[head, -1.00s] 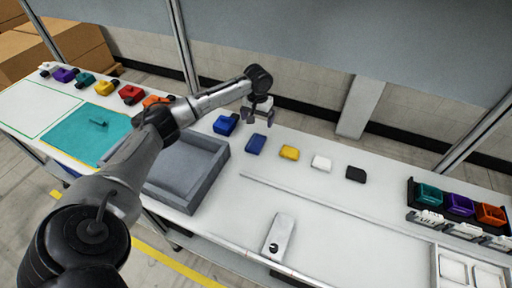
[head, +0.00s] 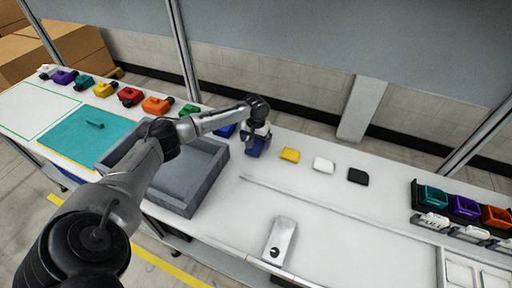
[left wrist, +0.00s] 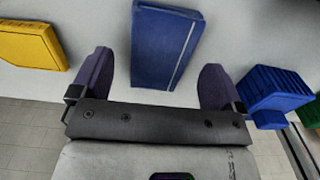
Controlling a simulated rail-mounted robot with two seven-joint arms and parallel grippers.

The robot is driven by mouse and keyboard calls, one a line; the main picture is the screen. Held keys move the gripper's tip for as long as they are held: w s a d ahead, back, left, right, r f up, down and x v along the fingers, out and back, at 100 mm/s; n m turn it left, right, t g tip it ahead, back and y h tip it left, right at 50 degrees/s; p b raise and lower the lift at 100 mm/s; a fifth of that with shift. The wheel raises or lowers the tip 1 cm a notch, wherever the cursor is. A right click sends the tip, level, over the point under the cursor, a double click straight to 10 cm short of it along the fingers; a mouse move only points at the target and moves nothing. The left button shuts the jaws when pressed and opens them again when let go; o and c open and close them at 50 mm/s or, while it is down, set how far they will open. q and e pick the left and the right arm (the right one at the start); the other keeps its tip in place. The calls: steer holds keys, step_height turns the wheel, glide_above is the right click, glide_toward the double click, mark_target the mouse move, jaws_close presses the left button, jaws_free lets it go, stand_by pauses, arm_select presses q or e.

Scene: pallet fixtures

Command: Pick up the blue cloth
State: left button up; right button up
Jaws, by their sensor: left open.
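The blue cloth is a folded dark-blue rectangle, seen in the left wrist view (left wrist: 163,45) lying on the white table between and just beyond my fingertips. In the head view the blue cloth (head: 254,152) is partly hidden under my gripper. My left gripper (head: 257,141) is open above it, pointing down. In the left wrist view its two dark fingers (left wrist: 158,80) stand on either side of the cloth, with a gap to each side. My right gripper is not in view.
A yellow cloth (head: 289,155), a white cloth (head: 323,164) and a black cloth (head: 357,175) lie in a row to the right. A blue bin (left wrist: 272,90) stands close to one finger. A grey tray (head: 205,185) sits to the left. The front middle table is mostly clear.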

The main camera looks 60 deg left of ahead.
arm_select(q)
steer(key=shift+f, duration=0.85)
steer(key=c, duration=1)
